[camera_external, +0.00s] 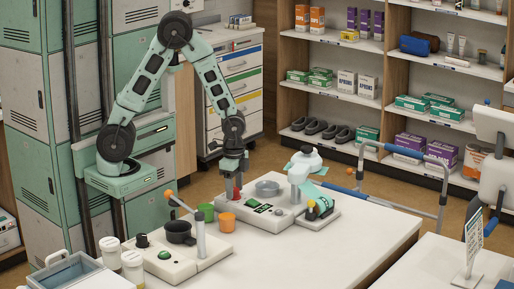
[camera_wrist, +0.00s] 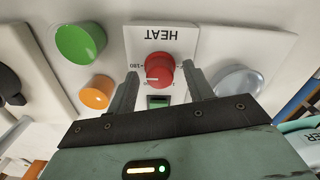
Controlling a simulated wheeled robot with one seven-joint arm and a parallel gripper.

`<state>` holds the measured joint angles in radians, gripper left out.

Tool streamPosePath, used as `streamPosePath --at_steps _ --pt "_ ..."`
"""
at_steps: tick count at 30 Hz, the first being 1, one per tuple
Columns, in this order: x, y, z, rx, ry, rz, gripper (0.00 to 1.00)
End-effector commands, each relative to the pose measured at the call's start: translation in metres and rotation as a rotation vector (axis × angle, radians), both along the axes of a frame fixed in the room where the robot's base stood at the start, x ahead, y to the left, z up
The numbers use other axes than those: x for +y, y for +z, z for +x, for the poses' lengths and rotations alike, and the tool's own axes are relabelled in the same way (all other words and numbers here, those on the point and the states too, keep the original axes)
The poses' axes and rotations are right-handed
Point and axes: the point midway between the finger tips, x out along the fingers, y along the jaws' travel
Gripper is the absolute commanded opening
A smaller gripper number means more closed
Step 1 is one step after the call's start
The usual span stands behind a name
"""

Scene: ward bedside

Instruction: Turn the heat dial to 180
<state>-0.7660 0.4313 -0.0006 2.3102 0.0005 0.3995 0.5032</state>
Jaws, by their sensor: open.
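The red heat dial (camera_wrist: 159,66) sits on a white panel under an upside-down "HEAT" label (camera_wrist: 160,34) in the wrist view. A pale mark on the dial points to the lower left of the picture. In the external view my gripper (camera_external: 235,181) points down over the red dial (camera_external: 237,195) at the left end of the grey-white appliance (camera_external: 262,218).
A green cup (camera_external: 206,211) and an orange cup (camera_external: 227,222) stand close to the appliance. A clear bowl (camera_external: 267,188) is right of the dial. The white table's (camera_external: 345,232) right part is clear.

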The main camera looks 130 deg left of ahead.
Motion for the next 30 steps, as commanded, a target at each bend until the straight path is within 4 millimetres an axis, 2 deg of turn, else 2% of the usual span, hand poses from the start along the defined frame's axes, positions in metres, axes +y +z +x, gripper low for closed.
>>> streamPosePath --at_steps 5,8,21,25,30 --pt "0.001 0.013 0.001 -0.002 0.0 0.003 0.52" --pt "0.001 0.031 0.001 -0.005 0.0 0.004 0.52" --pt "0.001 0.132 0.001 -0.005 0.0 0.005 0.52" --pt "0.0 0.154 0.001 -0.004 -0.001 0.003 0.52" --pt "0.0 0.17 0.0 -0.002 -0.001 0.001 0.52"
